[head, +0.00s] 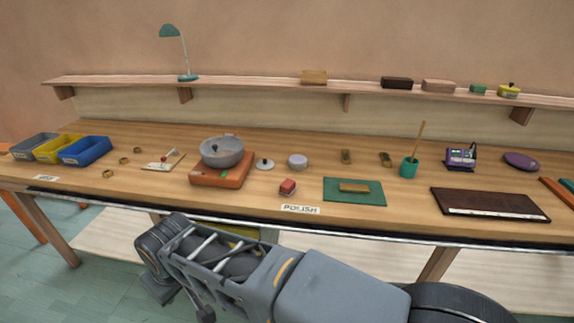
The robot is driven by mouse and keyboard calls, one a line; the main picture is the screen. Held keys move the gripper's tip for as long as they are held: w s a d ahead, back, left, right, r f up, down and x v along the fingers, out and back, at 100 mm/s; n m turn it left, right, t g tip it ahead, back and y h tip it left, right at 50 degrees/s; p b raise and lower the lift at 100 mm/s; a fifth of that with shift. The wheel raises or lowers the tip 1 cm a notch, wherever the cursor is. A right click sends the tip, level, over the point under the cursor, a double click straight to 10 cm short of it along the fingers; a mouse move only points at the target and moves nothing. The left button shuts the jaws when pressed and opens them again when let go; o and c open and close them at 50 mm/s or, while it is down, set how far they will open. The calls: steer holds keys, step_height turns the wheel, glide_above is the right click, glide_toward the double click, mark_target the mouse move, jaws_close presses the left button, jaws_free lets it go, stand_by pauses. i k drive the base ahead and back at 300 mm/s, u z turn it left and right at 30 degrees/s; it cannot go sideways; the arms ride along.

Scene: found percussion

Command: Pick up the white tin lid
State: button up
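A small, pale round lid (264,165) with a dark knob lies on the wooden workbench, just right of the grey bowl. It looks like the white tin lid. A pale, whitish round tin (298,161) stands a little to its right, apart from it. My arm crosses the foreground below the bench's front edge, well apart from the lid. I cannot make out my gripper's fingers in the head view. Nothing covers the lid.
The grey bowl (222,151) sits on an orange-brown block (221,173) left of the lid. A red block (287,187) and a green mat (354,191) lie nearer the front. Blue (86,151) and yellow bins stand far left. A shelf (250,82) runs above the bench's back.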

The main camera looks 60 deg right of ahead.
mark_target(264, 164)
steer(key=z, duration=1.6)
steer(key=i, duration=1)
